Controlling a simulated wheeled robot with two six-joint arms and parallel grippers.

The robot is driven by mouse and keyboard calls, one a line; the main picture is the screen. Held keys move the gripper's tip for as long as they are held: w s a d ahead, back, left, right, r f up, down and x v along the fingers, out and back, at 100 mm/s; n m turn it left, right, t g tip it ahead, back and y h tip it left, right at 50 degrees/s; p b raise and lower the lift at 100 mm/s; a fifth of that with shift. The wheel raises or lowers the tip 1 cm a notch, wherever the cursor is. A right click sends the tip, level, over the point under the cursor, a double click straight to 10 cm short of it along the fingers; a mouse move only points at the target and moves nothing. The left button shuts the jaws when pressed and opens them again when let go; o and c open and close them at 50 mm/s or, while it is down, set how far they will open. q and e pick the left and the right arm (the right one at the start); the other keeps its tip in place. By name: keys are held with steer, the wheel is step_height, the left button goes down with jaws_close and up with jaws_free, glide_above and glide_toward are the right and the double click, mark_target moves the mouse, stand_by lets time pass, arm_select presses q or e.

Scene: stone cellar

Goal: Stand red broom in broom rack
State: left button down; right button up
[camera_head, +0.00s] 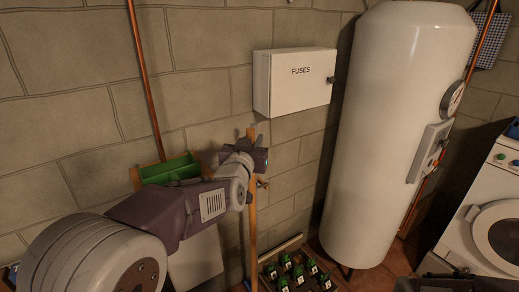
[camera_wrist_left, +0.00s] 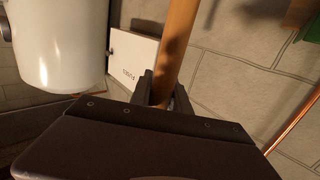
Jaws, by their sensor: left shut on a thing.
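A wooden pole (camera_head: 252,225), which I take to be the broom's handle, stands roughly upright in front of the block wall in the head view. Its top end shows just above my left gripper (camera_head: 250,158), and its lower end runs out of the picture, so no red head shows. My left gripper is shut around the pole near its top. In the left wrist view the pole (camera_wrist_left: 178,45) passes between the fingers (camera_wrist_left: 163,92). I cannot make out the broom rack for sure; a small dark fitting (camera_head: 262,184) shows just right of the pole. My right gripper is not in view.
A white fuse box (camera_head: 292,82) hangs on the wall above right. A tall white boiler (camera_head: 385,130) stands right of it. A crate (camera_head: 302,289) of green-topped bottles is on the floor. A green tray (camera_head: 168,171) is behind my left arm; a washing machine (camera_head: 490,215) stands far right.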

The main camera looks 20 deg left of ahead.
arm_select(q)
steer(key=w+a+p, duration=1)
steer(key=w+a, duration=0.2)
steer(key=a, duration=0.1)
step_height(320, 180, down, 8)
steer(key=b, duration=0.7)
steer(key=shift+r, duration=0.2)
steer(key=shift+s+a, duration=0.1)
steer(key=c, duration=1.1)
jaws_free()
steer(key=shift+c, duration=0.2)
steer(key=s+b, duration=0.2)
steer(key=s, duration=0.7)
steer(key=shift+d+r+b, duration=0.2)
steer(key=shift+d+b, duration=0.1)
steer(key=shift+d, duration=0.05)
steer(key=shift+s, duration=0.1)
